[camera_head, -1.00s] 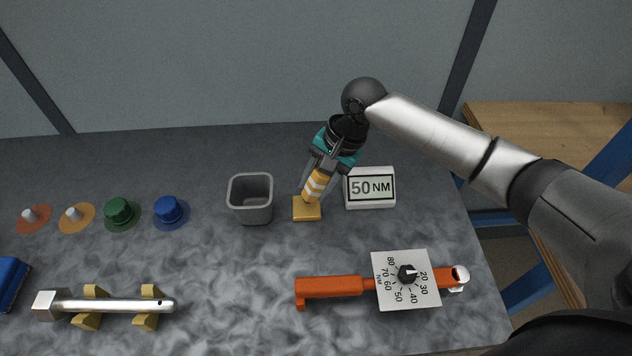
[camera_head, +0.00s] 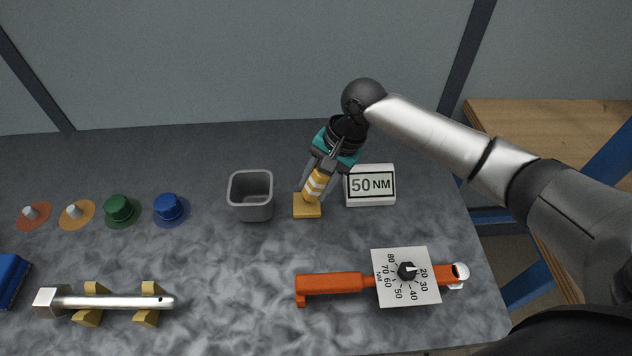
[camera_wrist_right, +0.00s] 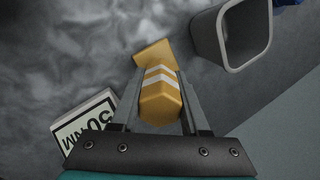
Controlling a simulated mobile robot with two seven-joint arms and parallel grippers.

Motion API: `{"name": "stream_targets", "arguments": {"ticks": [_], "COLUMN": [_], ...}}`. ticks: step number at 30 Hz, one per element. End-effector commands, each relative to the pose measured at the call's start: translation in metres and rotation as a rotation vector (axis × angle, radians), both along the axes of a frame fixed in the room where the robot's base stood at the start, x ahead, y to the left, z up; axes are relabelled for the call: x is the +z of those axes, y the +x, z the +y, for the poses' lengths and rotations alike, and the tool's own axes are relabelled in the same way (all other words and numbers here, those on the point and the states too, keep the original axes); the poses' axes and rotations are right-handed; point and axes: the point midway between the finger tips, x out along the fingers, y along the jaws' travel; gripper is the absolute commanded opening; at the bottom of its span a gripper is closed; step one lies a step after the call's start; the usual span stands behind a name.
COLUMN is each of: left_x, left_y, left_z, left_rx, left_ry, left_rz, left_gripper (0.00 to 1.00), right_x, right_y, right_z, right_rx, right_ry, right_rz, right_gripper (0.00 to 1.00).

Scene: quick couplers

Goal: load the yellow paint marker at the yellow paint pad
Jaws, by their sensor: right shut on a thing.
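The yellow paint marker (camera_head: 317,184) has white chevron bands and is held tilted in my right gripper (camera_head: 318,176). My right gripper is shut on it, with a finger on each side, as the right wrist view (camera_wrist_right: 160,108) also shows. The marker's lower end is at the yellow paint pad (camera_head: 307,212), a small square yellow block on the table. The tip appears to meet the pad, but I cannot tell whether it touches. In the right wrist view the pad (camera_wrist_right: 152,54) shows just beyond the marker. My left gripper is not in view.
A grey bin (camera_head: 251,212) stands left of the pad, and a 50 NM sign (camera_head: 371,199) close on its right. An orange torque wrench (camera_head: 335,284) with a dial lies in front. Coloured caps (camera_head: 121,209) and a silver bar (camera_head: 115,302) on yellow rests are left.

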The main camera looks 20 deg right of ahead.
Motion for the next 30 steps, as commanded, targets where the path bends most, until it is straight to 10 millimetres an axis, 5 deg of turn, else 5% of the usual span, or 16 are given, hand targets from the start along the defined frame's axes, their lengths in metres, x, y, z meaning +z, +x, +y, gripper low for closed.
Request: {"name": "stream_targets", "arguments": {"ticks": [30], "left_x": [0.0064], "left_y": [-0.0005], "left_z": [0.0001], "left_rx": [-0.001], "left_ry": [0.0], "left_rz": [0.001], "left_gripper": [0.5], "right_x": [-0.0009], "right_y": [-0.0002], "right_z": [-0.0004], "right_rx": [0.0], "right_ry": [-0.001], "right_rz": [0.001], "right_gripper": [0.0]}}
